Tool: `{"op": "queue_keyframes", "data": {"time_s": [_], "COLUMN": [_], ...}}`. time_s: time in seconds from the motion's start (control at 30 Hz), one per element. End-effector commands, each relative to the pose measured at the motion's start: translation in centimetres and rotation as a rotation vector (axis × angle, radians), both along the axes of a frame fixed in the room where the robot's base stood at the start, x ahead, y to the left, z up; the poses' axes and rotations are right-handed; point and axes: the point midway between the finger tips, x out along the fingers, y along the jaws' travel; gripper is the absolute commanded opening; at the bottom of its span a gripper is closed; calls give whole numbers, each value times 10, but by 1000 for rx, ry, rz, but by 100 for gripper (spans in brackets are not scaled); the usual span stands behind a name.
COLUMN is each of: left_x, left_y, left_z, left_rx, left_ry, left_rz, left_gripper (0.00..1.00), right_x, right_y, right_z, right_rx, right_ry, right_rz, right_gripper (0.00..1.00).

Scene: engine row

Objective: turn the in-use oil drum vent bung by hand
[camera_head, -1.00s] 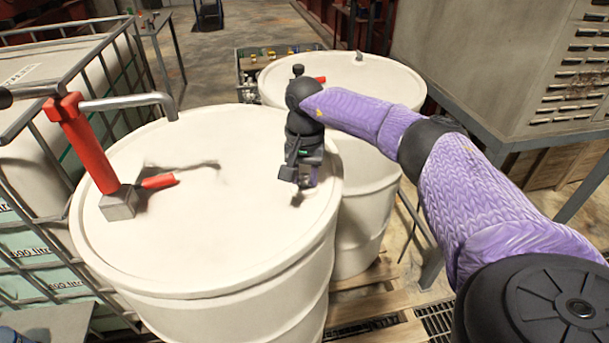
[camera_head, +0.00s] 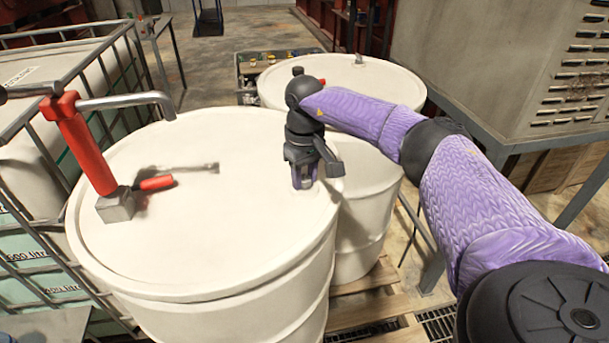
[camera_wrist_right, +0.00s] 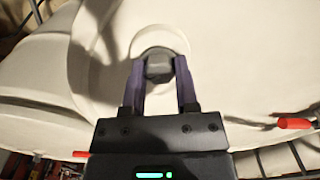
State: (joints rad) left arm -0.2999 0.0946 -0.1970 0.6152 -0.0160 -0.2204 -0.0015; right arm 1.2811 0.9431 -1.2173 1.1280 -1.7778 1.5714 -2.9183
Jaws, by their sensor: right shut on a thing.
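The in-use oil drum (camera_head: 230,245) is cream white and stands in front, with a red hand pump (camera_head: 85,150) on the left of its lid. My right gripper (camera_head: 303,184) points down at the right side of this lid. In the right wrist view, the vent bung (camera_wrist_right: 158,64) is a dark grey plug in a round recess. The two purple fingers of my right gripper (camera_wrist_right: 159,72) are shut on it, one on each side. My left gripper is not in view.
A second white drum (camera_head: 335,85) stands close behind. A caged white tank (camera_head: 60,75) is at the left. A grey cabinet (camera_head: 500,60) on a metal stand is at the right. A wooden pallet (camera_head: 365,307) lies beneath.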

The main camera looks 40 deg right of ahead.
Motion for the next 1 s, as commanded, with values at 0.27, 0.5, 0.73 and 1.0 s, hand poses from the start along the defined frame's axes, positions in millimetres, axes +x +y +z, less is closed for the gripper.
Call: {"op": "queue_keyframes", "data": {"time_s": [0.27, 0.5, 0.73, 1.0], "left_x": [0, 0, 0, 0], "left_y": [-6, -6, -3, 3], "left_z": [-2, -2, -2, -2], "left_rx": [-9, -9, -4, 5], "left_ry": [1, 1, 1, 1], "left_rz": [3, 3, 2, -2], "left_gripper": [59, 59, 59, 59], "right_x": [-3, -3, -3, -2], "right_y": [1, 1, 1, 1], "right_z": [-6, -6, -6, -4], "right_rx": [0, 1, 1, 1], "right_ry": [17, 17, 17, 11], "right_rz": [66, 76, 75, 73], "right_gripper": [0, 0, 40, 74]}}
